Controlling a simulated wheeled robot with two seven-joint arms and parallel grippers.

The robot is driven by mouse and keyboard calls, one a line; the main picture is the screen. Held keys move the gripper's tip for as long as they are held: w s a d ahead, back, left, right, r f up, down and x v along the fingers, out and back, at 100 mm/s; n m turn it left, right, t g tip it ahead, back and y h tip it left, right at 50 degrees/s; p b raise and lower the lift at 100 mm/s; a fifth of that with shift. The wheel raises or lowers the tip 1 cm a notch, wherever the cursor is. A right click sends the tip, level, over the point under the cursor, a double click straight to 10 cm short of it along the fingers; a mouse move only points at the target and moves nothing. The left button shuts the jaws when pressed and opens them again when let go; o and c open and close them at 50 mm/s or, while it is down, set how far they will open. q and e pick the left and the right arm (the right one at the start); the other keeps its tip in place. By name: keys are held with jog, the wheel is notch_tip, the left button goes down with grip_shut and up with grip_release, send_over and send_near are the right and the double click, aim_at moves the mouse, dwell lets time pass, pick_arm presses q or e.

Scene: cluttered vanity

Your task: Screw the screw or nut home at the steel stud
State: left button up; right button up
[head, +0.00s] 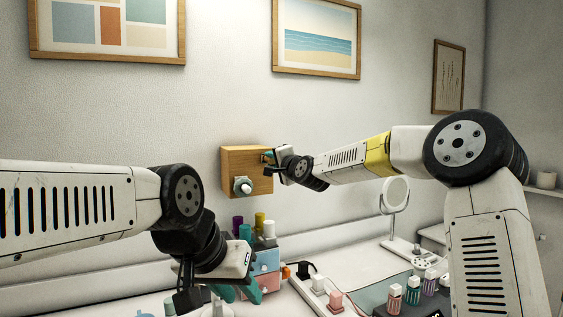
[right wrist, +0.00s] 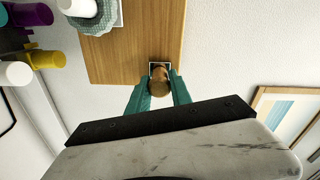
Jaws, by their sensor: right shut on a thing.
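A wooden block (head: 236,160) is fixed to the wall; it also fills the upper middle of the right wrist view (right wrist: 135,45). My right gripper (head: 267,157) is at the block's right side. In the right wrist view, its teal fingers (right wrist: 160,90) are shut on a rounded brown-bronze piece (right wrist: 160,82), a screw or nut. This piece sits in front of a small square pale plate (right wrist: 159,66) on the block. I cannot make out the steel stud or any thread there. My left gripper (head: 236,291) hangs low over the table, its finger gap unclear.
A pale round fitting (head: 242,186) projects from the block's lower front. Below stand colored bottles (head: 260,222) on a small drawer box (head: 264,262).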

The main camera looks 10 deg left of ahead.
grip_shut()
jog(key=m, duration=0.3)
jog(key=shift+d+f+m, duration=0.1)
jog(key=shift+m, duration=1)
jog(key=shift+m, duration=1.2)
jog(key=m, duration=0.2)
jog(key=shift+m, duration=0.4)
